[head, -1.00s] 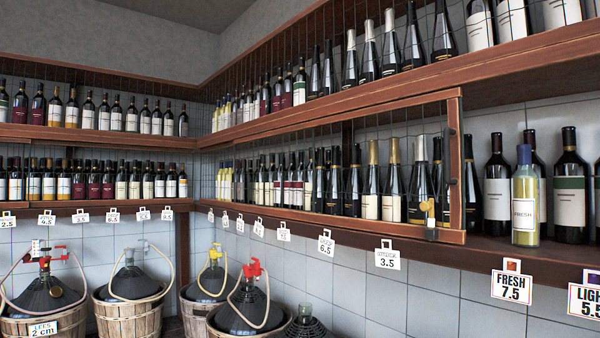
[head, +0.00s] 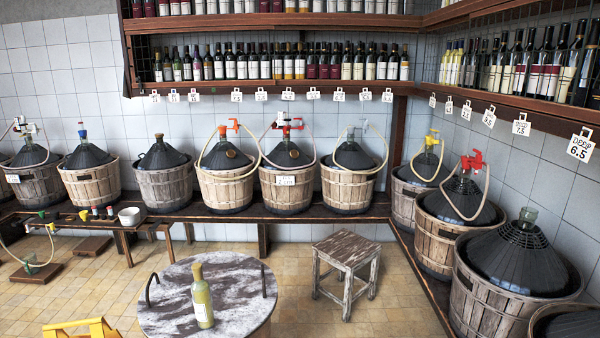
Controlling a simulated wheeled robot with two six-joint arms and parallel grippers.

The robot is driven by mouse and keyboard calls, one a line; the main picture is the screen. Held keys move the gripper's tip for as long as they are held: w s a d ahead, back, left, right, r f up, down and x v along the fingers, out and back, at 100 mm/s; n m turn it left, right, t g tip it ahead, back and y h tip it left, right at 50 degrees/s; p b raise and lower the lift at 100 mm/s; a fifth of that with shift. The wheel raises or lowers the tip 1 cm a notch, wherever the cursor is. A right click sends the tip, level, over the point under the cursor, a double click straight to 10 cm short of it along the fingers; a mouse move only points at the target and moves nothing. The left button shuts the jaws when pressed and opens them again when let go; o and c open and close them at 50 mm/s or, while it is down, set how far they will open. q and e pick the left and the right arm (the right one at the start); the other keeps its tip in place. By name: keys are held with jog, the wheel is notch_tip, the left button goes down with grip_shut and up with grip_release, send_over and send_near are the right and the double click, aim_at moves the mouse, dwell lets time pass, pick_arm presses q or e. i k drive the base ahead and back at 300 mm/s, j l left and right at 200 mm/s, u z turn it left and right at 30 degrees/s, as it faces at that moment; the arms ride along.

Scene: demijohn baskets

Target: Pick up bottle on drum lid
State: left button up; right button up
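A pale yellow-green bottle (head: 202,297) stands upright on a round, worn grey-white drum lid (head: 247,288), in the lower left-middle of the head view. The lid has a dark handle on its left and another on its right. The bottle stands apart from both handles, left of the lid's middle. Neither of my grippers shows in the view.
A small worn wooden stool (head: 346,262) stands right of the drum. A yellow object (head: 80,328) shows at the bottom left edge. Demijohns in wooden baskets (head: 288,186) line a low bench along the walls, under wine shelves (head: 270,88). Tiled floor is clear around the stool.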

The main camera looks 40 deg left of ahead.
aim_at(201, 288)
jog(key=u, duration=1.9)
